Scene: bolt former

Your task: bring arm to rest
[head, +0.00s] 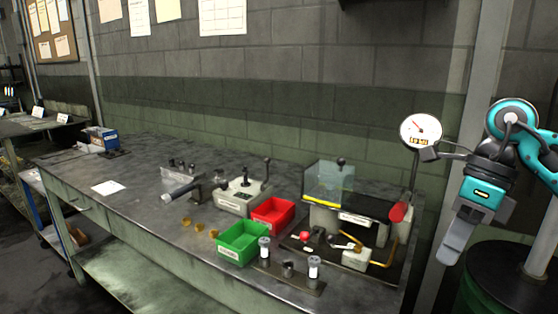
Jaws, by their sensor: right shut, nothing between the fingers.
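My right arm comes in from the right edge, teal and black. My right gripper (455,246) points down, its grey fingers together, with nothing visible between them. It hangs in the air to the right of the workbench (140,198), apart from the machine on it. The gauge appears close to my right wrist in the picture. My left arm and gripper are not in view.
A green bin (240,243) and a red bin (273,214) stand left of the machine. A dark drum (512,274) stands below my right arm. The bench's left part is mostly clear.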

